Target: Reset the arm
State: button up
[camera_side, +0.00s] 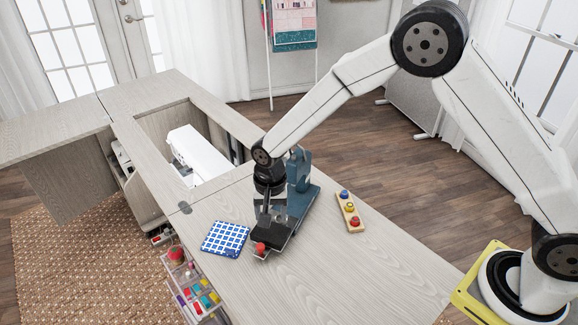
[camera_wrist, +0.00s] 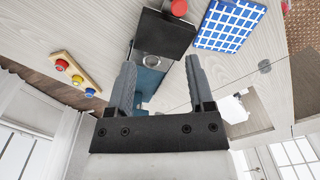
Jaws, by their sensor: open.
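My gripper (camera_side: 265,212) points down over the sewing cabinet top. In the wrist view my gripper (camera_wrist: 160,65) has its two grey fingers spread wide, with nothing held between them. Behind and below the fingers is a blue-teal press-like device (camera_side: 300,200) with a dark base and a red knob (camera_side: 260,248) at its front end. The device's dark plate (camera_wrist: 165,35) and the red knob (camera_wrist: 179,7) also show in the wrist view. My wrist hides part of the device in the side view, and I cannot tell whether the fingers touch it.
A folded blue-and-white checked cloth (camera_side: 225,239) lies left of the device. A wooden strip (camera_side: 349,212) with blue, yellow and red knobs lies to its right. A white sewing machine (camera_side: 200,155) sits in the cabinet well. The front right tabletop (camera_side: 370,280) is clear.

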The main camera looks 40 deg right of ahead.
jog(key=s+d+r+n+t, duration=0.1)
jog(key=s+d+r+n, duration=0.2)
jog(key=s+d+r, duration=0.2)
jog(key=s+d+r+n+t, duration=0.1)
jog(key=s+d+r+n, duration=0.3)
jog(key=s+d, duration=0.6)
jog(key=s, duration=0.3)
jog(key=shift+r, duration=0.35)
